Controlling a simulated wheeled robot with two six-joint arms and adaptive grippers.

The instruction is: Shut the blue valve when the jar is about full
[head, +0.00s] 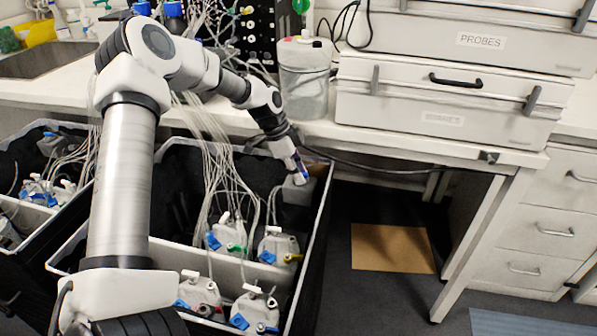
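My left arm reaches from the left over the bench front into a black crate with a white rim (318,235). My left gripper (299,172) points down at the crate's far right corner, over a pale lidded thing (298,190) that it partly covers. Blue shows at its tip; I cannot tell whether this is a valve or whether the fingers are closed. Several grey-white jars with valves stand in the crate, among them a jar with blue and green valves (228,236) and a jar with blue and yellow valves (278,247). Their fill levels are not visible. My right gripper is out of view.
Many thin clear tubes (222,165) hang from the bench into the crate. A second crate (20,155) is at left. Floor right of the crate holds a brown board (392,249).

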